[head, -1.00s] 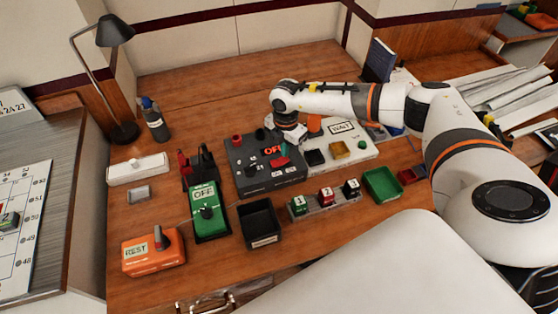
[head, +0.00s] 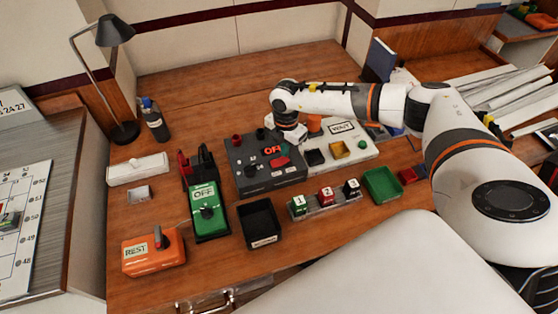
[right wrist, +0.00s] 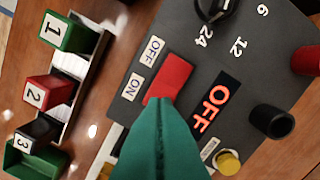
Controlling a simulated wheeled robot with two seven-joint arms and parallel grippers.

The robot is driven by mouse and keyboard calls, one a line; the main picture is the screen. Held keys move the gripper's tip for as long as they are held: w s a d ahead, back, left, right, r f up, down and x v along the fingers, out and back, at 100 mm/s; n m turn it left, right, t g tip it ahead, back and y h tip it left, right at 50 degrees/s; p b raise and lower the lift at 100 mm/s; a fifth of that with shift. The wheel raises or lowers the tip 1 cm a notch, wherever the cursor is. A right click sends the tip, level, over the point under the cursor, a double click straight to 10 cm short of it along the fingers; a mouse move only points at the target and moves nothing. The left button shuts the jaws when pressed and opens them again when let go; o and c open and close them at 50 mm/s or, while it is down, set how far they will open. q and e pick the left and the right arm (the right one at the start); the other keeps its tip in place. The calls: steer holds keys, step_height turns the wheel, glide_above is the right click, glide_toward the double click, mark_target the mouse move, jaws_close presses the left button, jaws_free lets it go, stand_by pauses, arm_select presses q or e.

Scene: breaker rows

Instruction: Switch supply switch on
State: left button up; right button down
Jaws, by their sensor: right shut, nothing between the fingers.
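The supply switch is a red rocker (right wrist: 168,78) on a dark control box (head: 262,182), beside OFF and ON labels in the right wrist view. It shows in the head view as a small red piece (head: 280,162). The lit red display (right wrist: 211,103) next to it reads OFF. My right gripper (right wrist: 160,108) is shut and empty, its green fingers pointing at the rocker's lower edge. The tips overlap the rocker in the picture; I cannot tell whether they touch. The left gripper is not in view.
A green OFF box (head: 208,222) and black bin (head: 260,222) stand in front. Numbered blocks on a rack (head: 325,204) and a green tray (head: 382,184) lie to the right. A pale WAIT panel (head: 357,150) adjoins the control box. The wooden table behind is clear.

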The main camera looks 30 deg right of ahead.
mark_target(285, 159)
steer(key=shift+f+b, duration=0.7)
steer(key=shift+f, duration=0.4)
stand_by(0.3)
steer(key=shift+r, duration=0.1)
step_height(285, 159, up, 7)
steer(key=p, duration=0.6)
steer(key=shift+s, duration=0.1)
stand_by(0.6)
